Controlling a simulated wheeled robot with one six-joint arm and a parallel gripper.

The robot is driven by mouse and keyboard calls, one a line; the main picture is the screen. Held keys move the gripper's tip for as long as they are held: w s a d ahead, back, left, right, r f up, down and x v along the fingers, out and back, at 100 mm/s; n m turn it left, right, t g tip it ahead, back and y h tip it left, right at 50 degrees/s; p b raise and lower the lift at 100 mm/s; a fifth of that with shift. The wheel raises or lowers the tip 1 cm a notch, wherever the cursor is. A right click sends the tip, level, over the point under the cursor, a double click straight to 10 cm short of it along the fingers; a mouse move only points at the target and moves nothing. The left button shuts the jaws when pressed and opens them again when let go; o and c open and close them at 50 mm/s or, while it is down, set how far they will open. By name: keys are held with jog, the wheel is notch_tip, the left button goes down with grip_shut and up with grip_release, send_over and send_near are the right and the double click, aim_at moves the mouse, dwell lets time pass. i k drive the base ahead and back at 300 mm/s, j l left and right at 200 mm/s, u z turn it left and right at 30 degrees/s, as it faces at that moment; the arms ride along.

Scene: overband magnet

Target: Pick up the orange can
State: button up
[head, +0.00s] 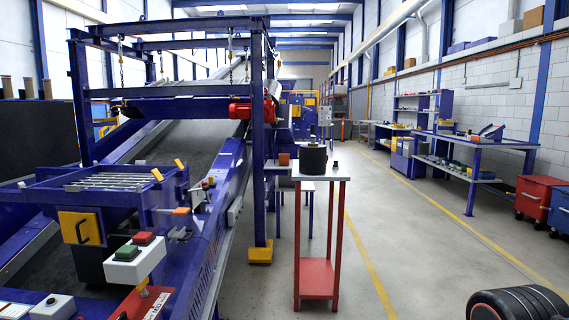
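A small orange-brown object (284,159), perhaps the orange can, shows beside a black cylinder (312,158) near the top of a narrow red-legged stand (318,177). It is too small to tell its exact shape, or whether it rests on the stand or on the blue structure just behind. Another small orange piece (181,211) is on the blue conveyor machine at the left. My gripper is not visible in the head view.
The blue conveyor frame (257,130) with its yellow foot stands left of the stand. A control box with red and green buttons (134,258) is in the left foreground. Workbenches (470,140) and red and blue bins (538,196) line the right wall. The aisle floor (420,240) between is clear.

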aim_at(283, 158)
jog(key=i+l+z, duration=0.2)
jog(key=i+z, duration=0.6)
jog(key=i, duration=0.15)
jog(key=i+l+z, duration=0.1)
jog(key=i+z, duration=0.15)
jog(key=i, duration=0.4)
jog(key=i+z, duration=0.3)
jog(key=i, duration=0.4)
jog(key=i+l+u, duration=0.15)
jog(key=i, duration=0.7)
jog(key=i+u, duration=0.3)
jog(key=u, duration=0.15)
jog(key=i+u, duration=0.25)
jog(key=u, duration=0.2)
jog(key=i+l+u, duration=0.15)
jog(key=i+u, duration=0.25)
jog(key=i+l+u, duration=0.1)
jog(key=u, duration=0.35)
jog(key=i+l+u, duration=0.25)
jog(key=u, duration=0.25)
jog(key=i+l+u, duration=0.2)
jog(key=u, duration=0.25)
jog(key=i+l+u, duration=0.1)
jog(key=l+u, duration=0.35)
jog(key=j, duration=0.15)
